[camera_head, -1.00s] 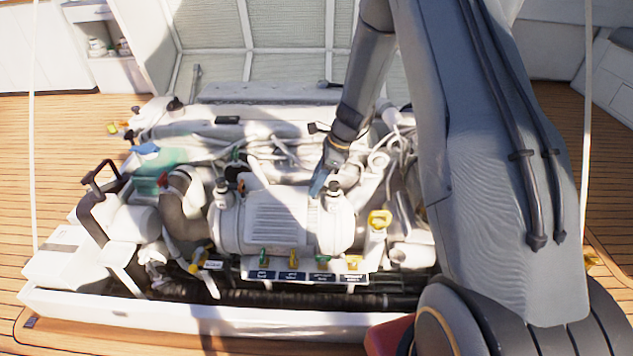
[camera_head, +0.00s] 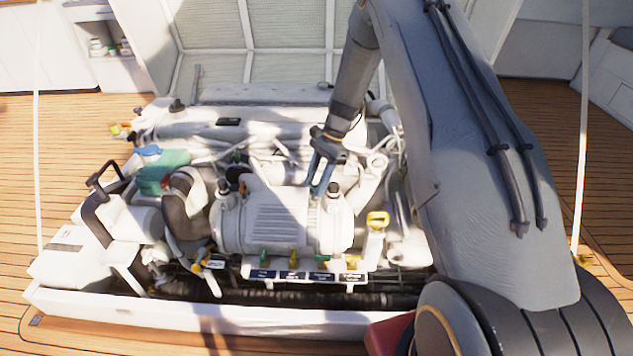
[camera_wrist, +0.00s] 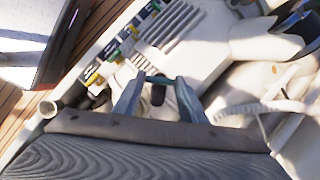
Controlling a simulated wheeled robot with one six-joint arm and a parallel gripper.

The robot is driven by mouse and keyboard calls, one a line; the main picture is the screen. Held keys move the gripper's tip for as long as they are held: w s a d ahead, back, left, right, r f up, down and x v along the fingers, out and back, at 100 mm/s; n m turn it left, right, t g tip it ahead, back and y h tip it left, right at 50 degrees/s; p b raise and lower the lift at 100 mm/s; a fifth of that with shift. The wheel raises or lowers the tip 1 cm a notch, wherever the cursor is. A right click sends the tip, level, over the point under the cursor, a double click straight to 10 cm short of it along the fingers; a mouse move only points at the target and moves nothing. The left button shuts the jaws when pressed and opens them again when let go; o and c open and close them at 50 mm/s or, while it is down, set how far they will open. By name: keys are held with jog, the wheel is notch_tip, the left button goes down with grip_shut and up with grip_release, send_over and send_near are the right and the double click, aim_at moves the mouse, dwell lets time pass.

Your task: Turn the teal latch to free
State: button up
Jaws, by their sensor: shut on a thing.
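My gripper (camera_head: 318,186) reaches down from the upper right onto the right end of the white ribbed engine housing (camera_head: 278,225). A short dark piece hangs just below the bar. The jaws are shut on the latch. In the head view the fingers hide most of the latch, so its angle cannot be told there.
Green and yellow handles (camera_head: 293,259) stand in a row above dark labels at the engine's front. A yellow-topped handle (camera_head: 377,220) stands right of my gripper. Pale hoses (camera_head: 376,165) lie close behind it. A teal box (camera_head: 165,172) is at left.

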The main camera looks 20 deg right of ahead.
jog(key=n+g, duration=0.1)
jog(key=n, duration=0.1)
jog(key=n+g+h, duration=0.1)
jog(key=n, duration=0.2)
jog(key=shift+w+a+n, duration=0.15)
jog(key=shift+a+n, duration=0.05)
jog(key=shift+n, duration=0.1)
jog(key=n+h, duration=0.1)
jog(key=n, duration=0.1)
jog(key=n+g, duration=0.1)
jog(key=n, duration=0.2)
jog(key=shift+a+h+b, duration=0.1)
jog(key=shift+h+b, duration=0.3)
jog(key=o, duration=1.1)
jog(key=shift+c, duration=0.2)
